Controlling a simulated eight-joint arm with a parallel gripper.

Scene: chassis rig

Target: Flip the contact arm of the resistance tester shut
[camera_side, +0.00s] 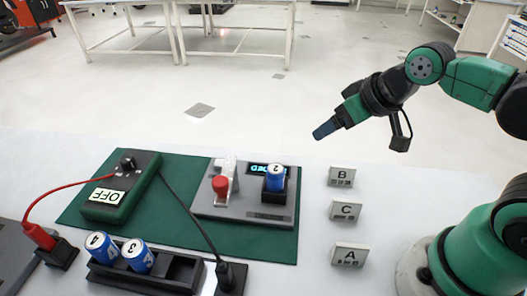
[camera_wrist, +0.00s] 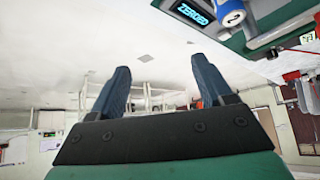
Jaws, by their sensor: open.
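The resistance tester (camera_side: 245,210) is a grey flat unit on the green mat, with a lit display (camera_side: 262,169) that reads ZEROED in the wrist view (camera_wrist: 195,13). A blue cell marked 2 (camera_side: 275,178) stands upright in its holder; it also shows in the wrist view (camera_wrist: 231,14). At the tester's left is a pale upright part (camera_side: 229,172), seemingly the raised contact arm, with a red knob (camera_side: 220,185) beside it. I cannot tell how the two join. My gripper (camera_side: 323,131) is in the air, right of and above the tester, open and empty between its fingers (camera_wrist: 160,85).
A green box labelled OFF (camera_side: 121,187) stands left, with red and black leads. A dark rack (camera_side: 178,274) holds blue cells 4 and 3 in front. Blocks B (camera_side: 342,176), C (camera_side: 345,210) and A (camera_side: 349,255) stand right. The mat (camera_side: 185,177) has bare room between box and tester.

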